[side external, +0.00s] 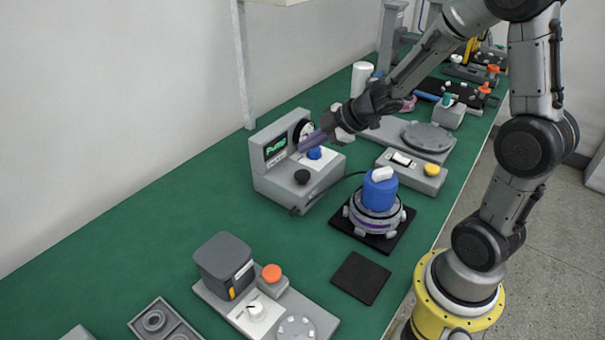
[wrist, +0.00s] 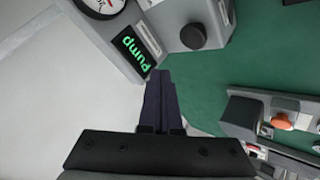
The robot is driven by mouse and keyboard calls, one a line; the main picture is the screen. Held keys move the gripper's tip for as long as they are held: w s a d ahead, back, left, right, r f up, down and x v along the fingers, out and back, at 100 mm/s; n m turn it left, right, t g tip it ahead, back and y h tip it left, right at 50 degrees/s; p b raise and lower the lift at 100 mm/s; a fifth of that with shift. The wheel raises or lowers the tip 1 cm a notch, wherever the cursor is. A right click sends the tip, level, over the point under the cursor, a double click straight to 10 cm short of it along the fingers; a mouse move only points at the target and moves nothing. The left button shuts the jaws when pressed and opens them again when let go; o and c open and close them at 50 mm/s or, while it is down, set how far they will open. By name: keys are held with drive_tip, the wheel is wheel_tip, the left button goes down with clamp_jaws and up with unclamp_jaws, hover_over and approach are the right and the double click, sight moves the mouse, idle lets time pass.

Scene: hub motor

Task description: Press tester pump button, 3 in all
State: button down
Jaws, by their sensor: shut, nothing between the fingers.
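The tester (side external: 268,180) is a grey box on the green bench, with a dark screen (side external: 275,147) in green letters and a round gauge (side external: 303,130). Its sloped front carries a blue button (side external: 314,153) and a black knob (side external: 302,177). In the wrist view the screen (wrist: 133,50) reads "pump", beside the gauge (wrist: 103,4) and the knob (wrist: 192,37). My gripper (side external: 303,147) is shut and empty, its fingertips just above and beside the blue button; contact cannot be told. The wrist view shows the shut fingers (wrist: 160,78); the blue button is not visible there.
A hub motor with blue top (side external: 379,190) stands on a black mat right of the tester, with a cable between them. A switch box with a yellow button (side external: 432,169) is behind it. A station with an orange button (side external: 271,273) is in front. Green bench left of the tester is clear.

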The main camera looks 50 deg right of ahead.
sight(307, 175)
idle(0.4)
wheel_tip(307, 175, up, 4)
drive_tip(key=shift+f, duration=0.1)
idle(0.4)
drive_tip(key=shift+f, duration=0.1)
drive_tip(key=shift+f, duration=4.3)
drive_tip(key=shift+f, duration=0.1)
drive_tip(key=shift+f, duration=0.3)
